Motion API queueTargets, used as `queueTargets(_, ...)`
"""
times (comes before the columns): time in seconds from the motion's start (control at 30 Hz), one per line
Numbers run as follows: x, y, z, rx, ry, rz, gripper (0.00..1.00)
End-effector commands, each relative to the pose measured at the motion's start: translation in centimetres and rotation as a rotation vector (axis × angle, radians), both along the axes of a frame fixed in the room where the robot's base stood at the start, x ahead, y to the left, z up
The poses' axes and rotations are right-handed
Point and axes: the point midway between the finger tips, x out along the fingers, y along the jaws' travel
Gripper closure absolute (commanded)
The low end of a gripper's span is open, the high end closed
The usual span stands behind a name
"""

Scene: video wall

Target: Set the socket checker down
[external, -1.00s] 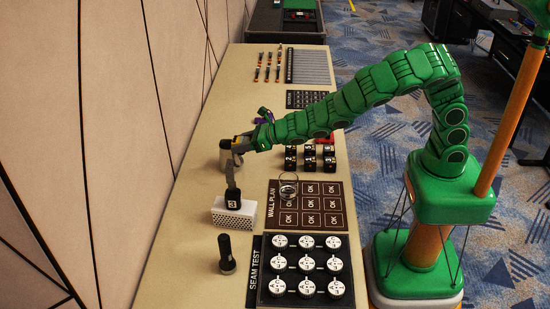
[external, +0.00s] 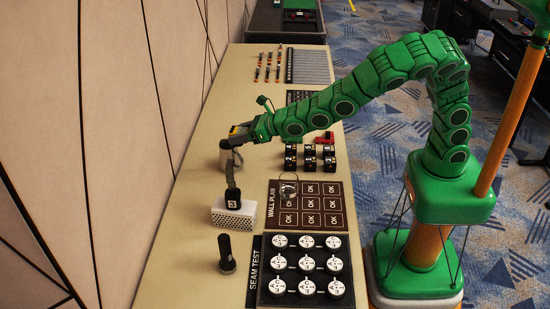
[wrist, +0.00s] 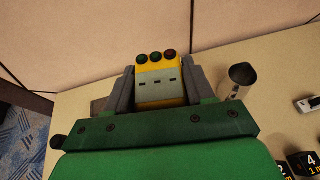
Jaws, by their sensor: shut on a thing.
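In the external view my gripper (external: 236,136) is over the far-left part of the beige table (external: 190,215), near the wall. Only a bit of yellow on the checker (external: 238,130) shows there. Its underside is hidden, so I cannot tell its height above the table.
A white perforated box (external: 234,213) with a black-ended item, a black torch (external: 227,253), black numbered cubes (external: 310,158) and the WALL PLAN board (external: 310,215) stand nearer.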

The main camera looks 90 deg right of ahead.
Motion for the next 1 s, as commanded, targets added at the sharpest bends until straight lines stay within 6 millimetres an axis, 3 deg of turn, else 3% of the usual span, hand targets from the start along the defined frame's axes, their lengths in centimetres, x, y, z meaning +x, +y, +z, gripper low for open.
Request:
queueTargets(0.33, -1.0, 2.3, 1.9, -0.002, -0.003, -0.066, 0.78)
queueTargets(1.0, -2.5, 3.7, 2.6, 0.003, 0.002, -0.139, 0.78)
